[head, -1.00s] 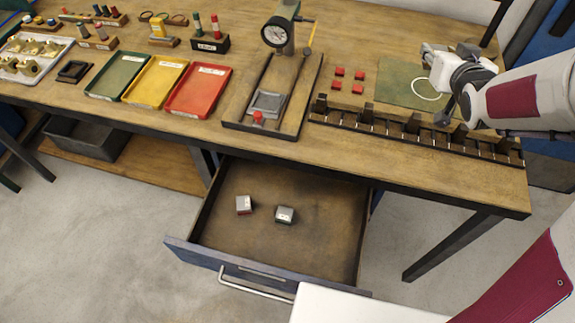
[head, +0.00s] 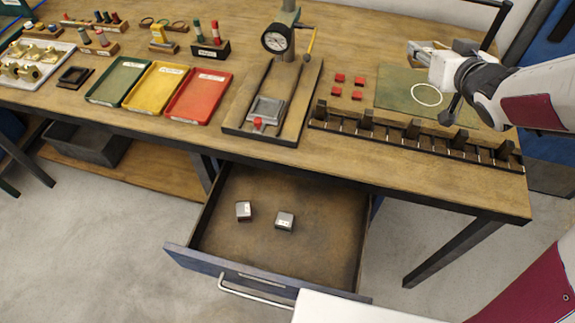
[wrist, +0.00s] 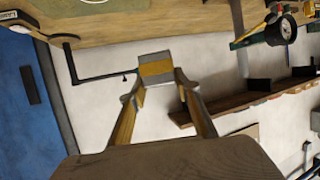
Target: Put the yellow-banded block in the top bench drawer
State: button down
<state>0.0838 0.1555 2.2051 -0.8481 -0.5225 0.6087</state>
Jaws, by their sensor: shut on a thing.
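My gripper (wrist: 158,82) is shut on the yellow-banded block (wrist: 156,69), a grey block with a yellow band, held between the fingertips in the wrist view. In the head view my gripper (head: 422,50) is raised over the right back part of the bench, above the green mat. The block is too small to make out clearly there. The top bench drawer (head: 320,247) is pulled open below the bench front, left of and lower than my gripper. Two small grey blocks (head: 244,210) (head: 285,221) lie apart inside it.
A dark slotted rack (head: 430,142) runs along the bench's front right edge. A dial gauge stand (head: 285,45) stands mid-bench, with several red pieces (head: 340,77) to its right. Green, yellow and red trays (head: 200,95) lie left. The drawer's right and front floor is clear.

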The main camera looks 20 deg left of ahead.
jog(key=shift+s+a+r+n+y, duration=0.55)
jog(key=shift+a+n+y, duration=0.3)
jog(key=shift+a, duration=0.35)
jog(key=n+g+y, duration=0.8)
jog(key=n+g, duration=0.5)
send_over(331, 237)
notch_tip(331, 237, down, 14)
notch_tip(331, 237, down, 16)
dwell(0.3)
jog(key=shift+f+m+h, duration=0.25)
dwell(0.4)
jog(key=shift+f, duration=2.8)
jog(key=shift+f, duration=0.1)
jog(key=shift+f, duration=2)
